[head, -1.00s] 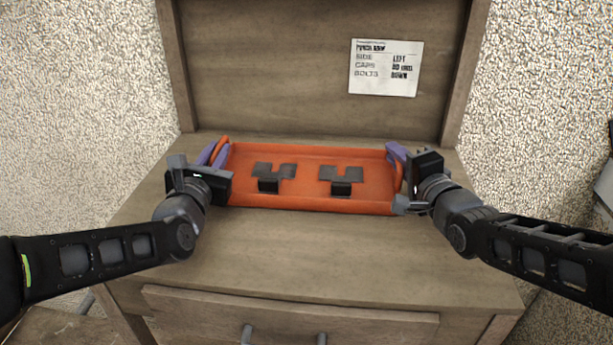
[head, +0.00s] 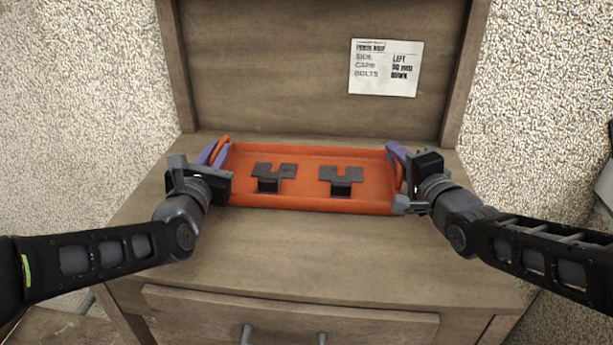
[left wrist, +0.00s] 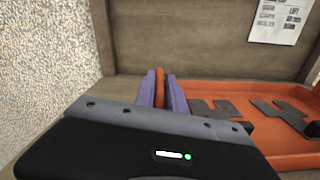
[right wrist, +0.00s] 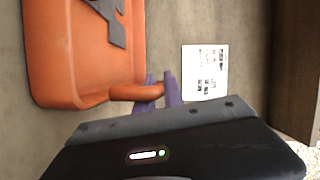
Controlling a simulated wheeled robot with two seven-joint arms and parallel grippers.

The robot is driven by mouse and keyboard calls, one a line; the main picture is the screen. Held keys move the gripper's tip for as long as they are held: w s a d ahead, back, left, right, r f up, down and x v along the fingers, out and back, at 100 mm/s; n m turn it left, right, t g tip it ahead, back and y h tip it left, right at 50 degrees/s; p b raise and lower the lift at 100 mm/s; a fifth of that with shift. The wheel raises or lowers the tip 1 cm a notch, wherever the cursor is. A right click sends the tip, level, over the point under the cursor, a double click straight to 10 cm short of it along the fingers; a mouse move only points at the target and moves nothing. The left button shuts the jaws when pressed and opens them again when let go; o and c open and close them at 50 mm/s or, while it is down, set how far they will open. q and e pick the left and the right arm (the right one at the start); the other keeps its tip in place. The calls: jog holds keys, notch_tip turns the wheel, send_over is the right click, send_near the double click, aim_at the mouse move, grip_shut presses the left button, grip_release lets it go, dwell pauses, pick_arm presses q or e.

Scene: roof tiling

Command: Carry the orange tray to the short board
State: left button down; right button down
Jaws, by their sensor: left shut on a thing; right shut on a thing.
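The orange tray (head: 310,196) is on the wooden bench top in the head view, level, with its long side across. Two dark metal brackets (head: 274,172) (head: 341,178) lie in it, side by side. My left gripper (head: 213,155) is at the tray's left end, its purple fingers shut on the orange handle (left wrist: 160,88). My right gripper (head: 397,156) is at the right end, its purple fingers shut on the other handle (right wrist: 136,92). Whether the tray touches the bench top I cannot tell. No short board can be made out.
The wooden bench (head: 300,255) has a drawer (head: 290,317) at its front and a tall back panel (head: 270,70) behind the tray. A printed paper note (head: 385,68) is on that panel. The bench top in front of the tray is clear. Rough pale walls stand either side.

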pick_arm(q)
jog(key=shift+r, duration=0.1)
pick_arm(e)
jog(key=shift+r, duration=0.1)
